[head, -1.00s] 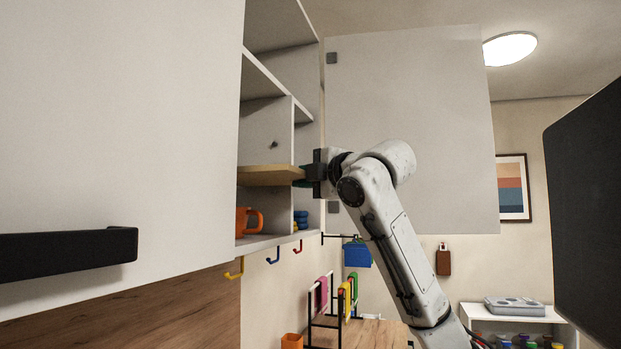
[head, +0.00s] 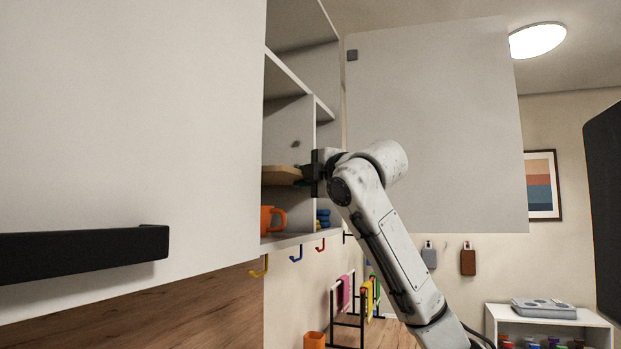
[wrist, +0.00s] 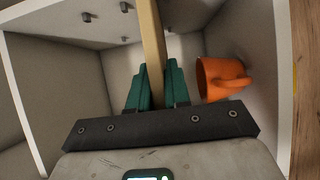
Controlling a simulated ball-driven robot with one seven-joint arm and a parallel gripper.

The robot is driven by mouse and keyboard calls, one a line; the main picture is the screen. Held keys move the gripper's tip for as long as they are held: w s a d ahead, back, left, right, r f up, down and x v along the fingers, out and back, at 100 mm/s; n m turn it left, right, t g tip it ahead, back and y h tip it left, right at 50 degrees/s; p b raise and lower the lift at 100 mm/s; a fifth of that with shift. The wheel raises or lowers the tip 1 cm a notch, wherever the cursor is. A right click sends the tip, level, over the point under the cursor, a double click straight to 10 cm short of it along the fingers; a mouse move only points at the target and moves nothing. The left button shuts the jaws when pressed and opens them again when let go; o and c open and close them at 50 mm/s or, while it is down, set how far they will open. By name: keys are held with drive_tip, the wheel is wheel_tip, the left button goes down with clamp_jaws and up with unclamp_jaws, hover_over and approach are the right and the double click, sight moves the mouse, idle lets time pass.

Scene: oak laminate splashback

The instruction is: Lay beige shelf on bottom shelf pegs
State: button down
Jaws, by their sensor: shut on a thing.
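The beige shelf (head: 282,175) is in the open wall cabinet (head: 291,240), above the orange mug (head: 272,219). My gripper (head: 306,174) is shut on its near edge. In the wrist view the beige shelf (wrist: 152,40) runs away from the green fingers of my gripper (wrist: 157,83), which press on both its faces. A dark peg (head: 296,144) shows on the cabinet wall above the shelf. The wrist view, turned sideways, shows several pegs, one of them (wrist: 86,17) at upper left. The shelf's far end is partly hidden. I cannot see it resting on any peg.
The orange mug (wrist: 222,78) stands close beside my fingers in the wrist view. A white upright divider (head: 314,190) is beside my gripper, with blue items (head: 323,218) beyond it. An open white door (head: 437,120) is behind my arm. Another door with a black handle (head: 85,255) fills the left.

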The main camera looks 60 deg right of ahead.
sight(282, 181)
drive_tip(key=shift+w+a, duration=0.15)
drive_tip(key=shift+w, duration=1.2)
drive_tip(key=shift+w+a, duration=0.1)
drive_tip(key=shift+w, duration=1.25)
drive_tip(key=shift+f, duration=0.35)
idle(0.4)
drive_tip(key=c, duration=1)
unclamp_jaws()
drive_tip(key=shift+f, duration=0.15)
drive_tip(key=b+v, duration=0.4)
drive_tip(key=v, duration=0.6)
drive_tip(key=shift+s+a+b, duration=0.25)
drive_tip(key=shift+s+b, duration=0.05)
drive_tip(key=shift+s, duration=0.1)
